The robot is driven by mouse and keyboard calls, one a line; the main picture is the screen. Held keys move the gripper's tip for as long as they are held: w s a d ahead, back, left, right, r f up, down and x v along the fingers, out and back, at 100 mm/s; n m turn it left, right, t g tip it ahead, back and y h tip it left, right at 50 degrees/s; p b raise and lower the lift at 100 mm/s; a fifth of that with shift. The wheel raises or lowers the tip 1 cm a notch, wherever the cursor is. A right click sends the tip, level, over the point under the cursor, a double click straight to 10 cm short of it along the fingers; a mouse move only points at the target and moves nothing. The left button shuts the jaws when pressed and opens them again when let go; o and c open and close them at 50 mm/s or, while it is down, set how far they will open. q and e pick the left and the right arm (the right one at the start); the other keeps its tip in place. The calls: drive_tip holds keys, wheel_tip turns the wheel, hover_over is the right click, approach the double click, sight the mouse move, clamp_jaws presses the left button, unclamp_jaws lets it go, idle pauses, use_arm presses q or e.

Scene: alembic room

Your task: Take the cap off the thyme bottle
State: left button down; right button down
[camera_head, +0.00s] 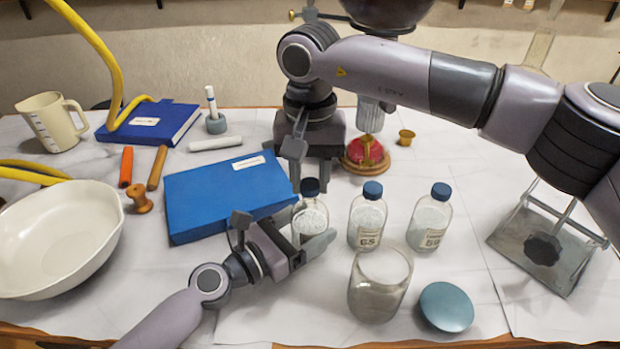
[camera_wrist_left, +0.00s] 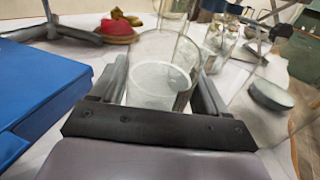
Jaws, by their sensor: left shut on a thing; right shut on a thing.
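The thyme bottle (camera_head: 311,222) is clear glass with pale contents. It stands upright beside the blue book, its label hidden by my left gripper. My left gripper (camera_head: 318,243), coming from the lower left, is shut around its body. In the left wrist view clear glass (camera_wrist_left: 160,75) fills the space between my left fingers (camera_wrist_left: 160,90). The dark blue cap (camera_head: 310,187) is at the top of the bottle. My right gripper (camera_head: 311,178) points down from above and is shut on the cap. Whether there is a gap between cap and neck I cannot tell.
Two similar capped bottles, one near (camera_head: 367,220) and one further right (camera_head: 430,222), stand close by. An empty glass beaker (camera_head: 379,288) and a teal disc (camera_head: 446,307) are in front. A blue book (camera_head: 215,198) lies left, with a white bowl (camera_head: 55,245) beyond.

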sight(310, 184)
drive_tip(key=shift+r, duration=0.3)
drive_tip(key=shift+r, duration=2)
use_arm(q)
unclamp_jaws()
